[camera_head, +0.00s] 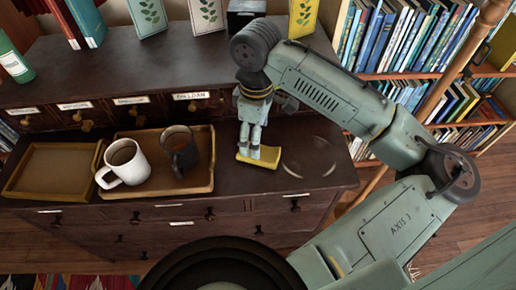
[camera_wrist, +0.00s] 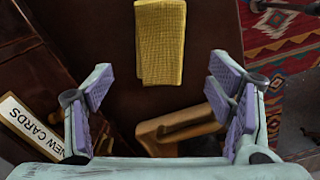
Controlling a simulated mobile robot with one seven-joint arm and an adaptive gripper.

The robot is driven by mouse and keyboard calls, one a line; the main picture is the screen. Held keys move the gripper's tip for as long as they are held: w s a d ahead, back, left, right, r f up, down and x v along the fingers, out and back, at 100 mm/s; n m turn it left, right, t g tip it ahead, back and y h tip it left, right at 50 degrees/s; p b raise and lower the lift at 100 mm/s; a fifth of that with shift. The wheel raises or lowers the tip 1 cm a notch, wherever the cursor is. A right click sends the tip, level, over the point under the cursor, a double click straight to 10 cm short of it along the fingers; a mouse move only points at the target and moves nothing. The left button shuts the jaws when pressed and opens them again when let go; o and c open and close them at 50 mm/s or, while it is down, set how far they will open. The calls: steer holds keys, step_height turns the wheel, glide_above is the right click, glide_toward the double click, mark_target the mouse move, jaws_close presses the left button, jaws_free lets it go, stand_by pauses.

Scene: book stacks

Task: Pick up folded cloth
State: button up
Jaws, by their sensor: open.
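The folded cloth (camera_head: 258,159) is yellow and lies flat on the dark wooden cabinet top, just right of the tray. In the wrist view the cloth (camera_wrist: 160,42) is at the top centre, with a woven texture. My gripper (camera_head: 256,151) points down over the cloth and hides part of it in the head view. In the wrist view my gripper (camera_wrist: 162,88) is open, its purple-padded fingers wide apart with nothing held between them. The cloth shows above the gap between the fingers. I cannot tell how high the fingers are above it.
A wooden tray (camera_head: 203,183) holds a white mug (camera_head: 123,163) and a dark mug (camera_head: 180,150). Its corner (camera_wrist: 180,128) shows below the cloth in the wrist view. An empty shallow tray (camera_head: 52,168) stands left.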

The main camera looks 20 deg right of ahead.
steer(key=shift+w+f+p, duration=0.1)
steer(key=shift+f+p, duration=0.6)
steer(key=shift+f, duration=2.4)
steer(key=shift+c, duration=0.5)
steer(key=c, duration=0.8)
